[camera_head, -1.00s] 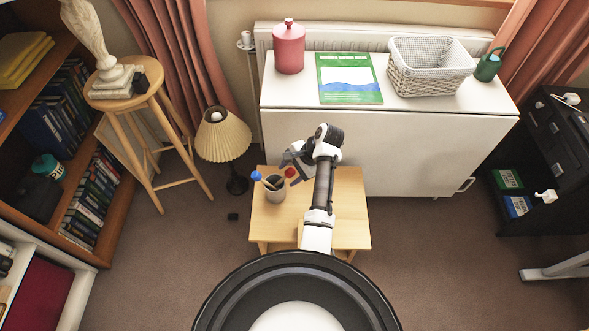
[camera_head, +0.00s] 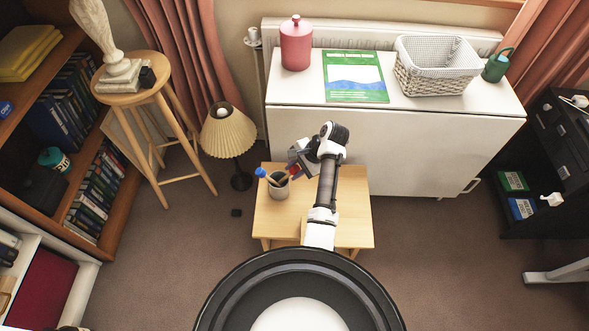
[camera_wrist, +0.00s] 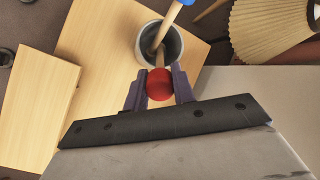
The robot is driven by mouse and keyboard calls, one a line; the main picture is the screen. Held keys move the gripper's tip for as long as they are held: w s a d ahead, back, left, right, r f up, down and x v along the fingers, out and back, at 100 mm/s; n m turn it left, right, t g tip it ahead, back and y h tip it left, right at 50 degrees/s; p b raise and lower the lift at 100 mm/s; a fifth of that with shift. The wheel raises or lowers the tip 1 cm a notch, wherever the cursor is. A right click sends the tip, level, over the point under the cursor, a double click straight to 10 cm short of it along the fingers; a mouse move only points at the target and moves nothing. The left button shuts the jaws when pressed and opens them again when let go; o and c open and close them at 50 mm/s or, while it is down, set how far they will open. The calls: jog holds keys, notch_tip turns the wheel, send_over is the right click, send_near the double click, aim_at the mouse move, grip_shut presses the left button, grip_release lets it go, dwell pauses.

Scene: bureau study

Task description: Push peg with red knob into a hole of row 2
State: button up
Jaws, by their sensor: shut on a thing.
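The red knob (camera_wrist: 160,86) of the peg sits between the two fingers of my gripper (camera_wrist: 158,92) in the wrist view. My gripper is shut on it. The peg's shaft is mostly hidden below the knob. The grey cup (camera_wrist: 174,52) lies just beyond the fingers, and I cannot tell whether the shaft is inside it. A wooden peg with a blue knob (camera_head: 261,172) leans in the cup (camera_head: 279,190) in the head view. My gripper (camera_head: 295,168) is at the cup's upper right there. No row of holes can be made out.
The cup stands on a small wooden table (camera_head: 345,205). A raised wooden piece (camera_wrist: 35,95) lies at left in the wrist view. A lamp (camera_head: 228,132) stands left of the table. A white cabinet (camera_head: 400,150) is close behind it.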

jog(key=p+v, duration=0.9)
jog(key=v, duration=0.2)
jog(key=shift+p, duration=0.3)
dwell(0.6)
dwell(0.3)
